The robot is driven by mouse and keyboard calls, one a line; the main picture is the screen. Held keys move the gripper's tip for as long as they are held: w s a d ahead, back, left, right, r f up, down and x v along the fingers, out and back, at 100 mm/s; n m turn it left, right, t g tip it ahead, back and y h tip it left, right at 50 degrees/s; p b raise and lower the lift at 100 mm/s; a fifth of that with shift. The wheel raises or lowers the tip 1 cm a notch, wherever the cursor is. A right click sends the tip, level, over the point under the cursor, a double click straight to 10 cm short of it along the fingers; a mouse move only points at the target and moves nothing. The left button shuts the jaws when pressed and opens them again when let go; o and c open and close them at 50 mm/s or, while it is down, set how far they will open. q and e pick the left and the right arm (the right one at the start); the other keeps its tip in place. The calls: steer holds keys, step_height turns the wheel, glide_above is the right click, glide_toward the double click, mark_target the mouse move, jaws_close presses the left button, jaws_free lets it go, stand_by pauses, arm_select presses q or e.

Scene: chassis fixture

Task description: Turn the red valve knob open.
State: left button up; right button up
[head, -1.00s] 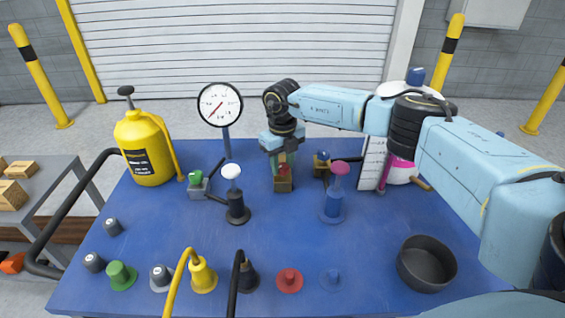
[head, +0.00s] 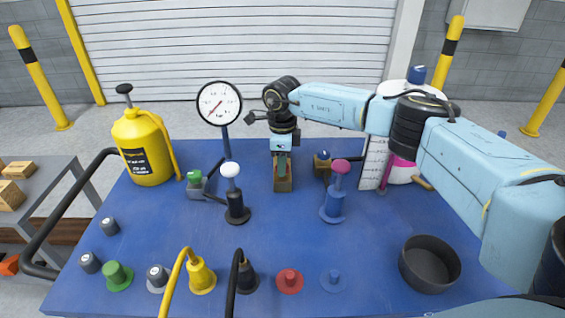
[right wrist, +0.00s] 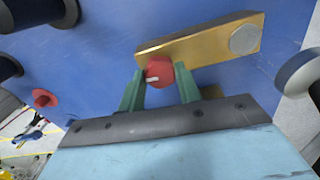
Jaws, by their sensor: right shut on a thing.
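The red valve knob (right wrist: 159,71) sits on a brass-coloured bar (right wrist: 205,42) with a grey disc at one end, in the right wrist view. A white mark shows on the knob. My right gripper (right wrist: 161,80) has its green fingers on either side of the knob and is shut on it. In the head view my right gripper (head: 282,163) points down at the brown valve block (head: 283,184), and its fingers hide the knob. My left gripper is not in view.
A round gauge (head: 219,103) and a white-topped post (head: 236,206) stand left of the valve. A blue post with a pink top (head: 335,197) stands close on its right. Several knobs and a black bowl (head: 429,264) are on the blue table's near side (head: 180,228).

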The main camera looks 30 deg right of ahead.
steer(key=shift+w+r+n, duration=0.1)
steer(key=shift+n, duration=0.5)
steer(key=o, duration=1)
steer(key=shift+c, duration=0.2)
step_height(320, 180, up, 13)
steer(key=shift+r, duration=0.15)
